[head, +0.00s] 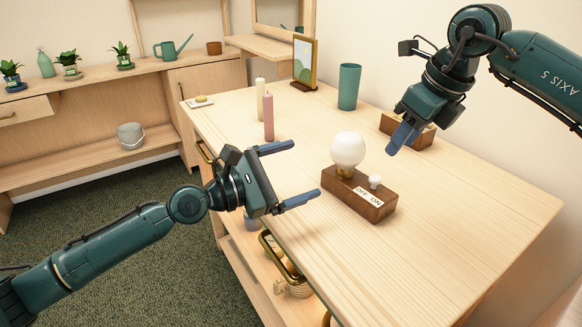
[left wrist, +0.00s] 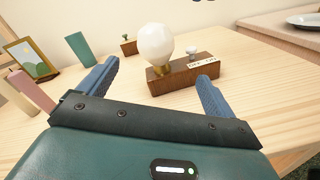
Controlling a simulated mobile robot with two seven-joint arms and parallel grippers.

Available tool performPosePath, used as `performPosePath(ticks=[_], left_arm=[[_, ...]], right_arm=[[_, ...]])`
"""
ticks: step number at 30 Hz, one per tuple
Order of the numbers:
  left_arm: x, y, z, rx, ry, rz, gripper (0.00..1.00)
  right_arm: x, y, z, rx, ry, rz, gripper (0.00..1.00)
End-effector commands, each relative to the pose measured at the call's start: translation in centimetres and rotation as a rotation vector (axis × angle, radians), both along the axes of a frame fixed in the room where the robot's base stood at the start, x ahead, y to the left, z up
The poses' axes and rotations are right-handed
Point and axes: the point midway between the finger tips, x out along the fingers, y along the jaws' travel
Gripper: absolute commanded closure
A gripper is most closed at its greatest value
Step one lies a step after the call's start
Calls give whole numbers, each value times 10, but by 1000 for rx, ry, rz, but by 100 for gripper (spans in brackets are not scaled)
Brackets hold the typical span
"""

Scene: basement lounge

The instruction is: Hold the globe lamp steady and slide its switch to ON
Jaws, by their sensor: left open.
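The globe lamp has a round white bulb (head: 347,149) in a brass socket on a dark wooden block (head: 346,192), upright on the table. A small white switch knob (head: 375,181) stands on the block behind an OFF/ON label (head: 368,197); I cannot tell which word it sits at. The bulb also shows in the left wrist view (left wrist: 155,43). My left gripper (head: 306,169) is open and empty, left of the lamp, its fingers pointing toward it without touching. My right gripper (head: 393,149) is above the table, right of the bulb and apart from it; its finger gap is hidden.
Two candles, cream (head: 260,98) and pink (head: 268,117), stand beyond my left gripper. A green cup (head: 349,87) and picture frame (head: 304,63) are farther back. Another wooden block (head: 391,125) lies behind my right gripper. The table's right front (head: 455,235) is clear.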

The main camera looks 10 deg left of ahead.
Motion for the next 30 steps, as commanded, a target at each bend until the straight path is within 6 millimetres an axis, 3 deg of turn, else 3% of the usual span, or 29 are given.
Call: performPosePath(ticks=[7,21,30], left_arm=[[15,-5,3,-61,73,3,9],[71,-71,3,-58,71,1,9],[91,-93,2,-55,70,3,9]], right_arm=[[0,0,0,0,0,0,64],[0,0,0,0,0,0,64],[0,0,0,0,0,0,64]])
